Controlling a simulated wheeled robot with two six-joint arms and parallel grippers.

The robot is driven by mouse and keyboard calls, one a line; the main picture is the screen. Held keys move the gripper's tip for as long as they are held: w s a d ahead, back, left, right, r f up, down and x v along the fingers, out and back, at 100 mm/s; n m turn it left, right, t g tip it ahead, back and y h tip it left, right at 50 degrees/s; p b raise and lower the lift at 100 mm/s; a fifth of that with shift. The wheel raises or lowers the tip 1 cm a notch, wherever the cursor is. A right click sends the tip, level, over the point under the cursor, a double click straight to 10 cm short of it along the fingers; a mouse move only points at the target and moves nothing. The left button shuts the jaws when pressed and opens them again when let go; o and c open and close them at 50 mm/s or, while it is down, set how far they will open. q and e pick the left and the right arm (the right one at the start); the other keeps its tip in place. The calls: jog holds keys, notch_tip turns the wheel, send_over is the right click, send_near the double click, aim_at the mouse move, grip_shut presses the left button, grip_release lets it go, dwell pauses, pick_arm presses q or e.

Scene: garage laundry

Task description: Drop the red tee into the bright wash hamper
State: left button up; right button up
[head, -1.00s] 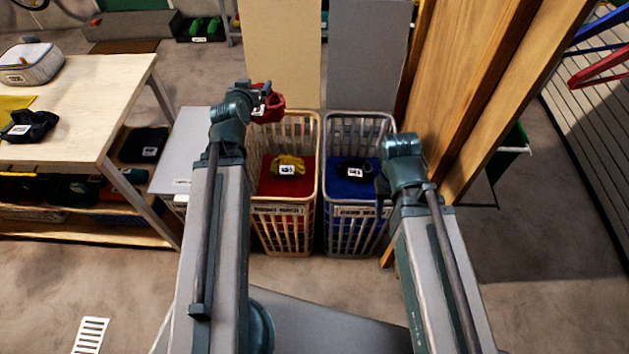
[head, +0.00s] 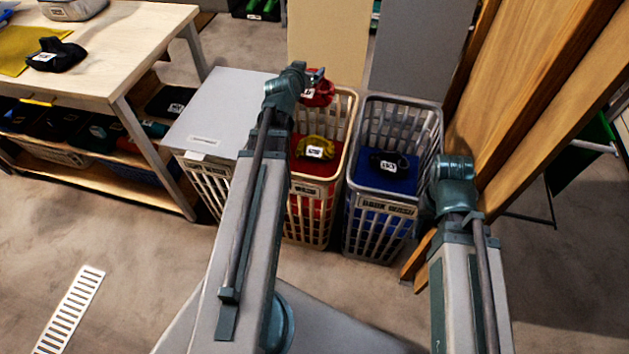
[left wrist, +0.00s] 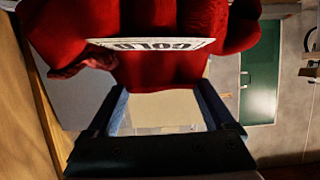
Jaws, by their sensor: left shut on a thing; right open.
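The red tee (head: 320,92) is a bunched red cloth with a white tag, held by my left gripper (head: 316,78). It hangs by the back part of the bright wash hamper (head: 308,186), a cream slatted basket with a red inside. In the left wrist view the red tee (left wrist: 160,62) fills the top, its tag partly readable, gripped between the two fingers (left wrist: 162,92). A yellow bundle (head: 316,148) with a tag lies inside that hamper. My right gripper (head: 434,203) is mostly hidden behind its wrist, right of the dark hamper, with no cloth seen in it.
The dark wash hamper (head: 352,215), grey with a blue inside, stands just right and holds a black bundle (head: 389,161). A grey-lidded basket (head: 222,110) stands left. A wooden table (head: 120,50) is further left; tall wooden boards (head: 520,90) rise at right.

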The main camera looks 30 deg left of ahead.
pick_arm(q)
jog(key=w+a+f+b, duration=0.2)
jog(key=f+b, duration=0.3)
jog(key=f, duration=0.1)
jog(key=w+a+f+b, duration=0.1)
jog(key=a+f+b, duration=0.1)
jog(key=f+b, duration=0.2)
notch_tip(320, 180, down, 2)
jog(key=shift+w+b, duration=0.35)
jog(key=shift+w, duration=0.05)
notch_tip(320, 180, down, 6)
jog(key=b, duration=0.6)
jog(key=shift+d, duration=0.1)
jog(key=o, duration=1.2)
jog(key=shift+o, duration=0.2)
jog(key=shift+s+r, duration=0.1)
jog(key=shift+s, duration=0.05)
